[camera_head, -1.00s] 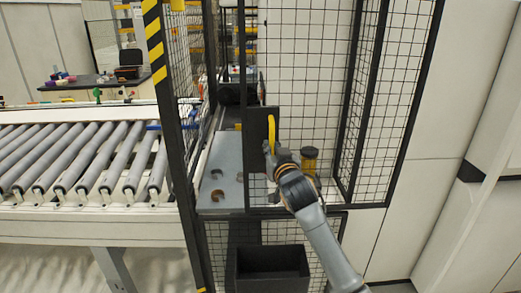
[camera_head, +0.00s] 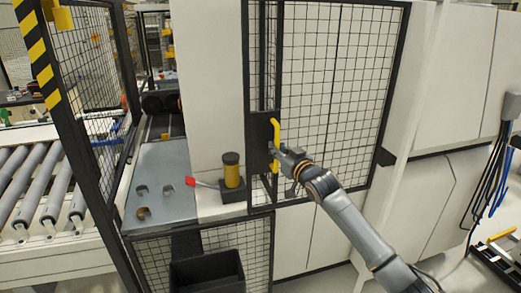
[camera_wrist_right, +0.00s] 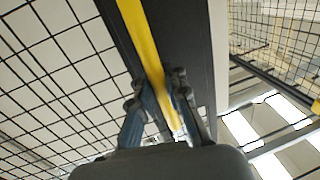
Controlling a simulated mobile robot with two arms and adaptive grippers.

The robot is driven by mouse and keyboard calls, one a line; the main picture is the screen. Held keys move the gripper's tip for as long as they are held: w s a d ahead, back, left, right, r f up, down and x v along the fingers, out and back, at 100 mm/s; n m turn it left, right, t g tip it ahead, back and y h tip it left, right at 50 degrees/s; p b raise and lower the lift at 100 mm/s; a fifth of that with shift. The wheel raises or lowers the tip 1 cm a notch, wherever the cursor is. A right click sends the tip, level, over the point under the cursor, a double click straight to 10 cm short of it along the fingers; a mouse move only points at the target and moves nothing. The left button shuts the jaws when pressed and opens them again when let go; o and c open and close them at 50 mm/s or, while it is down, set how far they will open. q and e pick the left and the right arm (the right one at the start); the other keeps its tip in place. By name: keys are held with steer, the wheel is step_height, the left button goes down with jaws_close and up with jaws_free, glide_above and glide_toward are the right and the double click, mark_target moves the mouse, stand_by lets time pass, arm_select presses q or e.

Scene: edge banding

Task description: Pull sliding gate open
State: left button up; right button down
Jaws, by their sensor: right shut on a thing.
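The sliding gate (camera_head: 330,100) is a black-framed mesh panel, now at the right of the opening in the head view. Its yellow handle (camera_head: 276,130) stands upright on a black plate at the gate's left edge. My right gripper (camera_head: 273,150) is shut on the handle. In the right wrist view, the fingers of my right gripper (camera_wrist_right: 160,95) close on both sides of the yellow handle (camera_wrist_right: 144,40). The opening left of the gate shows a grey metal table with several round cut-outs. My left gripper is not in view.
A roller conveyor (camera_head: 35,185) runs at the left. A black bin (camera_head: 207,272) is below. A cable box with hanging cables is at the right.

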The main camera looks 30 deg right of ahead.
steer(key=shift+s+d+f, duration=0.1)
steer(key=shift+d+f, duration=0.15)
steer(key=shift+f, duration=0.15)
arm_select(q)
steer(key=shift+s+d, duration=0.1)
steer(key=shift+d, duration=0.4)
arm_select(e)
steer(key=c, duration=1.4)
jaws_free()
steer(key=shift+s, duration=0.1)
steer(key=shift+c, duration=0.2)
steer(key=shift+o, duration=0.5)
steer(key=shift+s+d+r, duration=0.1)
steer(key=shift+s+r, duration=0.05)
steer(key=shift+r, duration=0.1)
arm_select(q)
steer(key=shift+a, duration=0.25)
arm_select(e)
steer(key=s+a, duration=0.1)
steer(key=s, duration=1.1)
